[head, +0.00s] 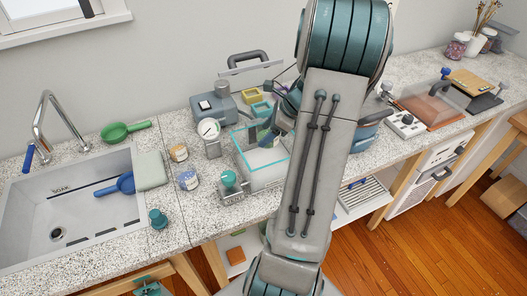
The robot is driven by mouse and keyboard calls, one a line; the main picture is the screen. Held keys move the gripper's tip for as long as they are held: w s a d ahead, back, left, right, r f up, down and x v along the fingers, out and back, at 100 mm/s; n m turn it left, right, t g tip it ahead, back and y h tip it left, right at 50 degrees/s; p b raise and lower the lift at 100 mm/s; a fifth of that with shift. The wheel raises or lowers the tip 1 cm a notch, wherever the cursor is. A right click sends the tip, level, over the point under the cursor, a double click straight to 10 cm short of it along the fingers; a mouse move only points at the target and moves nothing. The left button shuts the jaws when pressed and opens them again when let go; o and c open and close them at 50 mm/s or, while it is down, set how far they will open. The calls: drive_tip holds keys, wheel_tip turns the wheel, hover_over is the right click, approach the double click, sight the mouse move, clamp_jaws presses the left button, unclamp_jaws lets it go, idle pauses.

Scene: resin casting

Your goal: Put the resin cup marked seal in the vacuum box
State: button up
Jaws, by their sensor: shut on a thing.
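The vacuum box (250,183) is a clear-walled box with a teal rim on the counter, left of my arm. Its top looks open and its floor is pale. My gripper (267,132) shows only as a dark blue-grey part at the box's back right, over or inside it. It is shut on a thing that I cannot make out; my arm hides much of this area. Two small labelled cups stand left of the box, one tan-topped (178,152) and one bluish (188,180). Their labels are too small to read, so I cannot tell which cup is marked seal.
A gauge (208,129) and a grey pump-like unit (214,108) stand behind the box. A teal-knobbed valve (229,181) is at its front left. A clear lid with a dark handle (248,60) leans at the wall. The sink (60,231) lies left.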

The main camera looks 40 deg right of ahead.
wheel_tip(320, 180, down, 3)
drive_tip(key=shift+s+d+r, duration=0.1)
drive_tip(key=shift+f+p, duration=0.4)
drive_tip(key=shift+f, duration=1.9)
drive_tip(key=shift+f+b, duration=0.5)
drive_tip(key=shift+f, duration=0.05)
drive_tip(key=shift+f, duration=0.1)
drive_tip(key=o, duration=0.9)
